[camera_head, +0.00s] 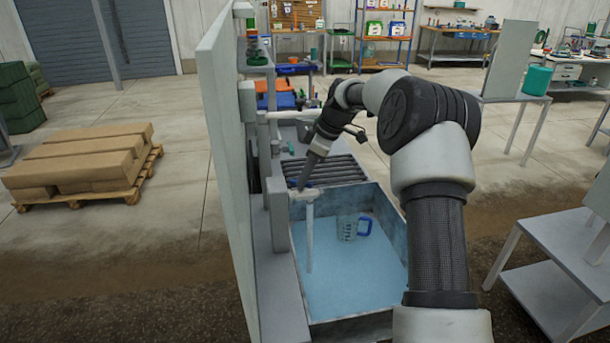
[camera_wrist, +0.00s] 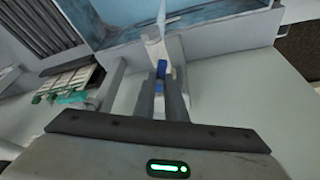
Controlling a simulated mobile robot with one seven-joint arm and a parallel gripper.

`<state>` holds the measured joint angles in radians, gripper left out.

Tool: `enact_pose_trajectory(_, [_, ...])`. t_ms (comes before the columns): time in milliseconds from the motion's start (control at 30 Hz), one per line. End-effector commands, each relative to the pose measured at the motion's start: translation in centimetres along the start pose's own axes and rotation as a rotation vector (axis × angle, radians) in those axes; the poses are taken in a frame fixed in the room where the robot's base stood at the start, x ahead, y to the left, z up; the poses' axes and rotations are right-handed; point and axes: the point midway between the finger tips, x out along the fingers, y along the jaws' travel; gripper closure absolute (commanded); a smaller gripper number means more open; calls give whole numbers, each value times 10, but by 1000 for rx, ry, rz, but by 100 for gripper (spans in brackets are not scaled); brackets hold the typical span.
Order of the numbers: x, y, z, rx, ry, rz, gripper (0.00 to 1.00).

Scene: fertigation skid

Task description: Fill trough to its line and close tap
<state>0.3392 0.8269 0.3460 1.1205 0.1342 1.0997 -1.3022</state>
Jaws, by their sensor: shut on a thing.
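The grey trough (camera_head: 345,325) holds pale blue water (camera_head: 340,285). I cannot make out a fill line on its walls. The white tap (camera_head: 308,195) sticks out over the trough's left side, and a pale vertical stream (camera_head: 309,240) runs from its spout down to the water. My gripper (camera_head: 301,184) is at the tap. In the wrist view my gripper (camera_wrist: 161,82) is shut on the tap's blue handle (camera_wrist: 161,69), with the white tap body (camera_wrist: 154,48) just beyond it. The trough's wall (camera_wrist: 215,40) also shows there. The fingers hide part of the handle.
A clear measuring jug (camera_head: 348,228) with a blue handle is in the trough. A dark slatted grate (camera_head: 325,172) lies behind the trough. A tall grey panel (camera_head: 228,170) stands close on the left. Grey tables (camera_head: 560,240) stand to the right.

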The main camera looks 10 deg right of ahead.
Motion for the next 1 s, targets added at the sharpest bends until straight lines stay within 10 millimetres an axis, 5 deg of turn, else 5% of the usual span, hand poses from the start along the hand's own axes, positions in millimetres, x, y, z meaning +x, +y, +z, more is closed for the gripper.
enact_pose_trajectory(100, [0, 0, 0, 0, -1, 1, 100])
enact_pose_trajectory(133, [0, 0, 0, 1, -1, 1, 87])
enact_pose_trajectory(233, [0, 0, 0, 1, -1, 1, 71])
enact_pose_trajectory(633, [-7, 0, 0, 2, 0, 2, 70])
enact_pose_trajectory(1000, [-85, 1, 0, 2, 1, 6, 70])
